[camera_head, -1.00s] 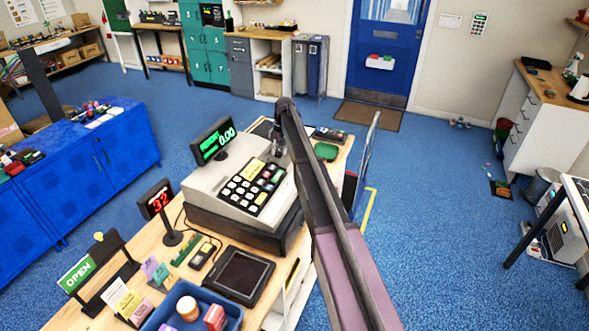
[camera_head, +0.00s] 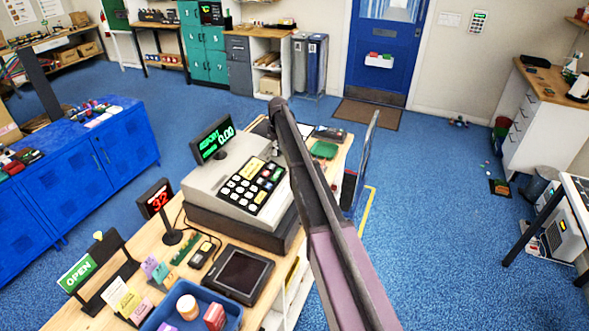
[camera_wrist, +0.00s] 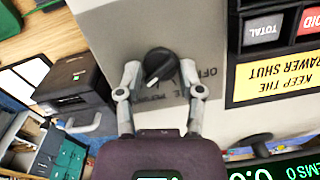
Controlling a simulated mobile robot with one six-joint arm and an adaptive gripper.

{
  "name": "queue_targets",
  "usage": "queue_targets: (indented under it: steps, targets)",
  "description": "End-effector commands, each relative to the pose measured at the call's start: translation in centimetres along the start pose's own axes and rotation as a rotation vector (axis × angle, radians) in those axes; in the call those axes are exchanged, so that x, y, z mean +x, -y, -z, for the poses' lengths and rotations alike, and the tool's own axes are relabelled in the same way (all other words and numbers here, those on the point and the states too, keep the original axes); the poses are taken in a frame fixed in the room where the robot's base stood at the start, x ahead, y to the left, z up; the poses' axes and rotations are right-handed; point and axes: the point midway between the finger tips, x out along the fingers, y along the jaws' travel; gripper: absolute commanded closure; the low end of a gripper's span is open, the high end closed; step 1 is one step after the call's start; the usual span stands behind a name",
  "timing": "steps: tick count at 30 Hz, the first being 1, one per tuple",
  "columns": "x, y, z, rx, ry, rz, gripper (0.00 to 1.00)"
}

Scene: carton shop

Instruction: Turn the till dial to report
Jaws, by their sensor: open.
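The till (camera_head: 205,184) stands on the wooden counter, with its keypad facing up. Its dial (camera_wrist: 159,66) is a round black knob with a pale pointer line, on the till's light grey side in the wrist view. Printed labels sit around it; "OFF" shows at its right, and lettering below is partly covered. My gripper (camera_wrist: 161,78) is open, its two fingers on either side of the dial with small gaps visible. Whether a fingertip touches the knob is unclear. In the head view my arm hides the dial and most of the gripper.
The till's green-lit display (camera_head: 213,139) stands at the till's back left. A red number sign (camera_head: 158,199), a dark tablet (camera_head: 240,273) and a blue tray (camera_head: 190,316) share the counter. A black printer-like box (camera_wrist: 72,84) is beside the till in the wrist view.

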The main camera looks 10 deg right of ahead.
Motion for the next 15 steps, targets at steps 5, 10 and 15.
queue_targets:
  steps: [5,10,15]
  targets:
    - [0.00,0.08,-0.06,-0.121,0.000,-0.025,0.51]
    - [0.00,0.08,-0.06,-0.237,0.000,-0.050,0.51]
    - [0.01,0.10,-0.06,-0.351,0.001,-0.074,0.51]
